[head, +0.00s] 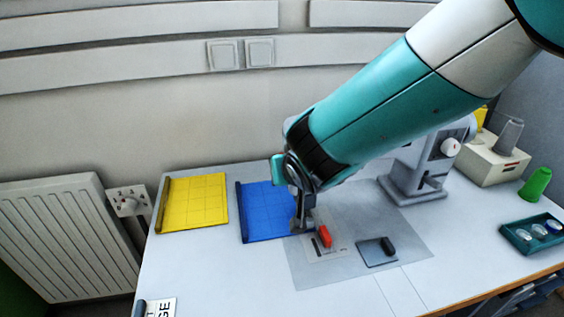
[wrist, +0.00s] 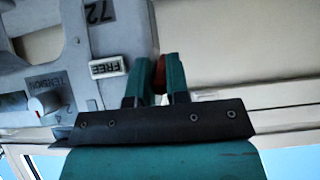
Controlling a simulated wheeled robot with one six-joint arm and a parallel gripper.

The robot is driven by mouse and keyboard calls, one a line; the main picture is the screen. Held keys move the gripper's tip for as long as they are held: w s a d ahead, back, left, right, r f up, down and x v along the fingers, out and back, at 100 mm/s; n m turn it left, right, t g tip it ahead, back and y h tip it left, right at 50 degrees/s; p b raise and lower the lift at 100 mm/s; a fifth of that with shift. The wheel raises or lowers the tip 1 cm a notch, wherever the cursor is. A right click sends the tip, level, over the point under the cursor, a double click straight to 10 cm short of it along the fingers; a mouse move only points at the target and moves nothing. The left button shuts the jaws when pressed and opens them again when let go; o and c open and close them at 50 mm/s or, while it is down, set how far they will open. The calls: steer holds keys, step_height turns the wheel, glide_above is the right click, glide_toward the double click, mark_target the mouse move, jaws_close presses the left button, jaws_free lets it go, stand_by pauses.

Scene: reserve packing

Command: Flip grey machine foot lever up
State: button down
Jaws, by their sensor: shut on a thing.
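The grey machine (head: 424,165) stands at the back right of the table, its left part hidden by my arm. In the wrist view the grey machine (wrist: 75,50) fills the upper left, with an upside-down FREE label and a TENSION knob. My gripper (wrist: 160,66) is close beside the machine, its green fingers shut on a dark red piece (wrist: 160,78), which looks like the foot lever's tip. Most of the lever is hidden by the fingers, so its angle does not show. In the head view I cannot make out the fingertips.
A yellow mat (head: 197,203) and a blue mat (head: 266,210) lie at the left. A red handle (head: 325,237) and a small dark block (head: 388,246) are in front. The front centre is mostly clear.

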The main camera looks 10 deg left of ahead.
stand_by(0.4)
steer(key=c, duration=1.1)
jaws_free()
steer(key=b+v, duration=0.1)
steer(key=v, duration=1.6)
steer(key=shift+r+b, duration=0.3)
steer(key=shift+b, duration=0.1)
steer(key=shift+d, duration=0.1)
